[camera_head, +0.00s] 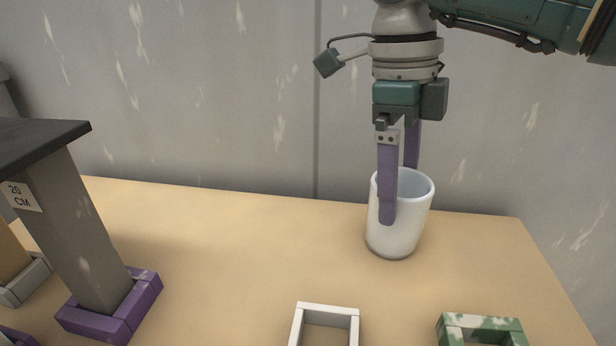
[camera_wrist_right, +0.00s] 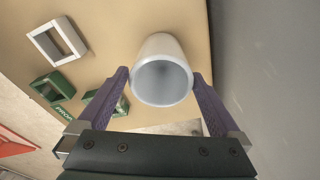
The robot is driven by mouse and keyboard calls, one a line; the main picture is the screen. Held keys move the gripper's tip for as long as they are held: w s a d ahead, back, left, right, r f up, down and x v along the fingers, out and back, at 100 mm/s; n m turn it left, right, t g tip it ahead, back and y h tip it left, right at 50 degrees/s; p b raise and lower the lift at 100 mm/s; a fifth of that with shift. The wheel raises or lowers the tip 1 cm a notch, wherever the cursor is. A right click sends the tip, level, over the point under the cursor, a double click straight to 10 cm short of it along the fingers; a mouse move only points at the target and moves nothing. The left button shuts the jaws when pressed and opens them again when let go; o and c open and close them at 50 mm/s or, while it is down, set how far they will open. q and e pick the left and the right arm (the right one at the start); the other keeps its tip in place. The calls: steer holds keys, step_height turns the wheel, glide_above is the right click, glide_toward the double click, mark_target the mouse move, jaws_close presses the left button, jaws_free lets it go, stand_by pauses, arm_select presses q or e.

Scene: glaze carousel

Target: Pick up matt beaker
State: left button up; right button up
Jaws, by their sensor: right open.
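A white beaker (camera_head: 411,222) stands upright on the tan table toward the right, its mouth open and its inside looking empty. My right gripper (camera_head: 400,195) points down over it with two purple fingers, one in front of the beaker and one behind it. In the right wrist view the beaker (camera_wrist_right: 161,70) lies between the tips of the open fingers (camera_wrist_right: 160,80), and a gap shows at least on the right side. I cannot tell if the left finger touches. My left gripper is not in view.
A grey column (camera_head: 80,225) with a dark top and a "20 CM" label stands in a purple square base (camera_head: 140,300) at left. A white square frame (camera_head: 327,309) and a green-and-white frame (camera_head: 480,322) lie at the front. The table's middle (camera_head: 240,250) is clear; a grey wall stands behind.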

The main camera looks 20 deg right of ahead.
mark_target(398, 218)
steer(key=f, duration=0.2)
steer(key=f+b, duration=0.1)
steer(key=f, duration=0.1)
steer(key=f+b, duration=0.1)
steer(key=f, duration=0.1)
steer(key=shift+s+d, duration=0.2)
steer(key=shift+s, duration=0.1)
steer(key=shift+w+r, duration=0.1)
steer(key=shift+r, duration=0.05)
steer(key=shift+c, duration=0.9)
steer(key=c, duration=1.3)
